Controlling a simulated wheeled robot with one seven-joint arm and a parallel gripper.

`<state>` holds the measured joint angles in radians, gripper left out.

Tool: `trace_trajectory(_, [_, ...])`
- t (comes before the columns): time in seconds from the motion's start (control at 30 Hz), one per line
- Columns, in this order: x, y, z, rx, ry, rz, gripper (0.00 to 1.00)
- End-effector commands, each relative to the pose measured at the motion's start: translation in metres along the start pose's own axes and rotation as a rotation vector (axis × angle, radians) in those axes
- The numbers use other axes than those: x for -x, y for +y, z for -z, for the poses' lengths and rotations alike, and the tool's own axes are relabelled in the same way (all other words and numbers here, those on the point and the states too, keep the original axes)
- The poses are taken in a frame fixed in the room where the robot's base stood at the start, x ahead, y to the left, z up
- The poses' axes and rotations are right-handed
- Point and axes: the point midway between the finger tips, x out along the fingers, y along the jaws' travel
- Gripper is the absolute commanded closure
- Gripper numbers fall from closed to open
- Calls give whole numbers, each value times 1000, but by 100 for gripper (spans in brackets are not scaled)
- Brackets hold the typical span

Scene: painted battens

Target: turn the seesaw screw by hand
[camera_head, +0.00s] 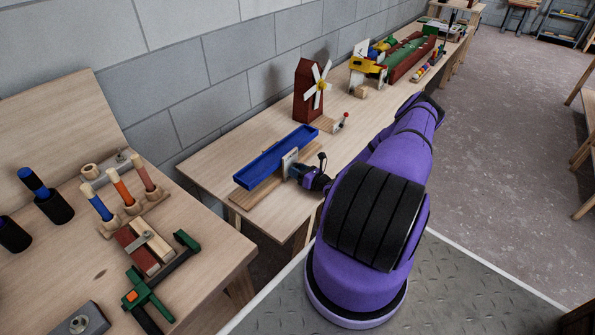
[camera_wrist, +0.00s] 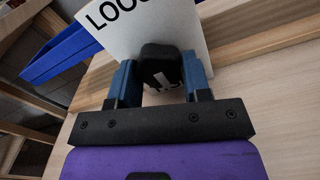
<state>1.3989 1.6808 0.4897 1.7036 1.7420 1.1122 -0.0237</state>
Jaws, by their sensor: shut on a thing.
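The seesaw is a blue trough (camera_head: 275,158) on a wooden base (camera_head: 247,196), and it shows at the upper left of the wrist view (camera_wrist: 65,52). A white plate (camera_head: 289,160) with black letters starting "LOO" stands at its near side; the rest of the word is cut off or hidden. The seesaw screw has a black knob (camera_wrist: 161,66) with a white mark, in front of the plate. My gripper (camera_head: 297,172) is shut on this knob, a blue finger on each side in the wrist view. The screw's shaft is hidden.
A red windmill (camera_head: 310,92) stands behind the seesaw, with a small wooden piece (camera_head: 341,123) beside it. A yellow toy (camera_head: 368,68) and a long green-and-red trough (camera_head: 409,57) are farther along. A bench (camera_head: 205,240) with tools and clamps is at left.

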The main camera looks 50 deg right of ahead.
Motion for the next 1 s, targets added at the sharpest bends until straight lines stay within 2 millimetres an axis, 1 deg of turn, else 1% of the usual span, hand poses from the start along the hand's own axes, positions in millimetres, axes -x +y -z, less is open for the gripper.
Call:
trace_trajectory(0.17, [1, 0, 0, 2, 1, 1, 80])
trace_trajectory(0.2, [1, 0, 0, 2, 1, 1, 49])
trace_trajectory(0.27, [1, 0, 0, 2, 1, 1, 35])
trace_trajectory(0.3, [1, 0, 0, 2, 1, 1, 30])
trace_trajectory(0.57, [1, 0, 0, 3, 0, 0, 30])
trace_trajectory(0.67, [6, 0, 0, 3, 1, 1, 30])
trace_trajectory(0.77, [17, -1, 0, 3, 2, 1, 30])
trace_trajectory(1.0, [62, -1, 0, 3, 1, 3, 30])
